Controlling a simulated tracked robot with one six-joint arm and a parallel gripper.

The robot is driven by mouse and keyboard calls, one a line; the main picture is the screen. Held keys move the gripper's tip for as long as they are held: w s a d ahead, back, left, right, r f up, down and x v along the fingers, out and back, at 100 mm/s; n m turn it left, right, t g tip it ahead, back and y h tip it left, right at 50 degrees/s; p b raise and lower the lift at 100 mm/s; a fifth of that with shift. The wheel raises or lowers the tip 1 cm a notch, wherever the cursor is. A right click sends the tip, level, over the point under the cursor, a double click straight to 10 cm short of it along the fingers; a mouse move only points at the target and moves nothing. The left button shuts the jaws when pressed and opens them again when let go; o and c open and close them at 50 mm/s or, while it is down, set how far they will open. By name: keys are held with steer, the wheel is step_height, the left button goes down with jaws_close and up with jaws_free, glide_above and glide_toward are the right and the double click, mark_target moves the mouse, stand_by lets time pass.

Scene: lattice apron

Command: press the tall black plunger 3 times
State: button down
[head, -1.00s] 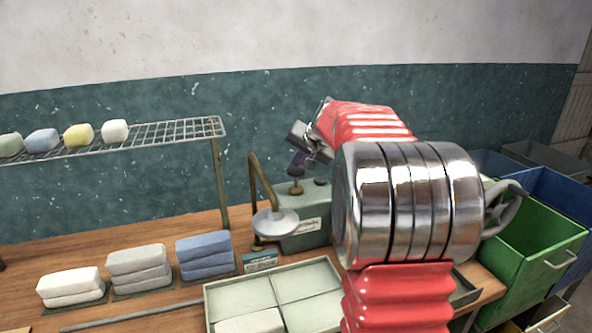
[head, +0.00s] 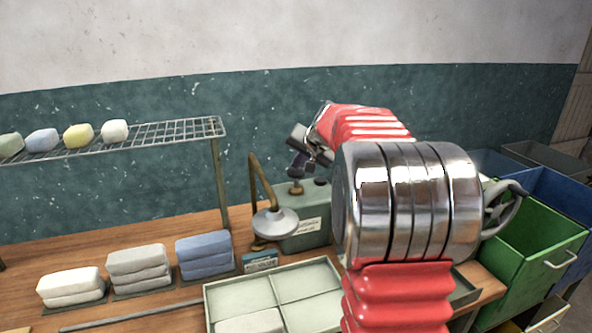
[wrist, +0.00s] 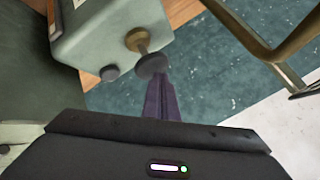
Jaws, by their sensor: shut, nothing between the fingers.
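The tall black plunger (wrist: 152,65) has a dark round cap on a brass stem and stands on the grey-green box (head: 301,229). In the head view the plunger (head: 296,187) shows just below my fingers. My gripper (wrist: 158,82) is shut and empty, with its dark purple fingers pointing at the cap. The fingertips (head: 299,169) appear to meet the cap's top; the exact contact is hard to see. A shorter dark knob (wrist: 110,72) sits beside the plunger on the same box.
A divided tray (head: 236,293) is in front. Folded cloth stacks (head: 206,256) and a wire rack (head: 170,131) are at left. A green bin (head: 545,240) is at right.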

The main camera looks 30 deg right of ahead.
mark_target(298, 172)
steer(key=shift+f, duration=1.3)
stand_by(1.6)
steer(key=shift+r, duration=2.2)
step_height(298, 172, up, 5)
steer(key=shift+s, duration=0.1)
stand_by(0.7)
